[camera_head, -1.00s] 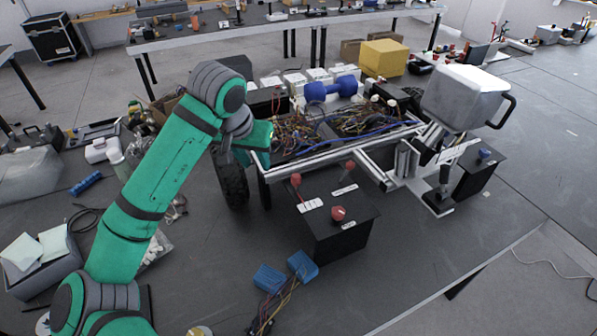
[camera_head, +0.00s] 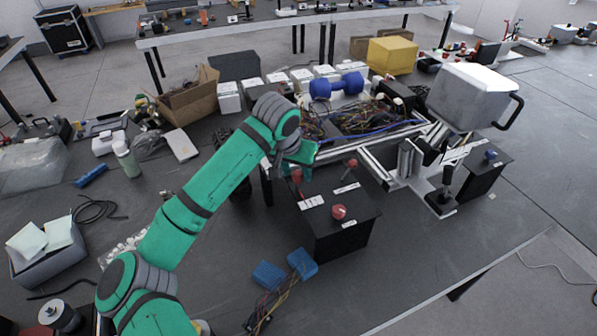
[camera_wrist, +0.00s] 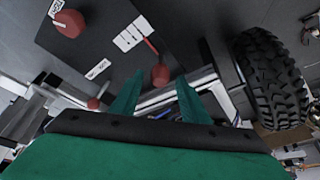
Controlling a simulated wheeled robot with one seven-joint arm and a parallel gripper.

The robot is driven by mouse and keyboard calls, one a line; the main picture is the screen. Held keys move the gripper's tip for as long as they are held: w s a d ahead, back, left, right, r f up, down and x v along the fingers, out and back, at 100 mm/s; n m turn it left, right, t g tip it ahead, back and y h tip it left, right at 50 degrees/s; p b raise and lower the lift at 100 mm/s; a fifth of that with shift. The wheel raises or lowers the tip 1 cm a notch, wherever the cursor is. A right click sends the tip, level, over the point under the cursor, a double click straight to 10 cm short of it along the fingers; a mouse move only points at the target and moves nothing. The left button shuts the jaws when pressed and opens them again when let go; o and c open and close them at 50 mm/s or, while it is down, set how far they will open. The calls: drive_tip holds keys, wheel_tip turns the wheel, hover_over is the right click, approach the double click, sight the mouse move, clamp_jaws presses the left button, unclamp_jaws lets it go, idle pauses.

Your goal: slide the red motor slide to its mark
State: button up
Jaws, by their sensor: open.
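A black control box (camera_head: 335,238) stands in front of the chassis. Its top carries a red knob with a thin red stem (camera_head: 296,175) at the left, another red knob (camera_head: 352,163) at the back and a round red knob (camera_head: 339,211) at the front. White labels lie beside them, too small to read, so I cannot tell by label which is the motor slide. My gripper (camera_head: 292,166) is above the box's back left corner. In the wrist view, its open fingers (camera_wrist: 157,80) point at the stemmed knob (camera_wrist: 158,72), which appears between the tips; contact cannot be told.
The chassis frame (camera_head: 375,165) with tangled wires is just behind the box. A black tyre (camera_wrist: 270,78) is close beside my gripper. A grey canister (camera_head: 470,95) stands at the right. Blue connectors (camera_head: 285,270) lie in front. The table at front right is clear.

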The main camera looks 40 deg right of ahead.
drive_tip(key=shift+w+d+f, duration=0.15)
drive_tip(key=shift+d+f, duration=0.1)
drive_tip(key=shift+f, duration=0.3)
clamp_jaws()
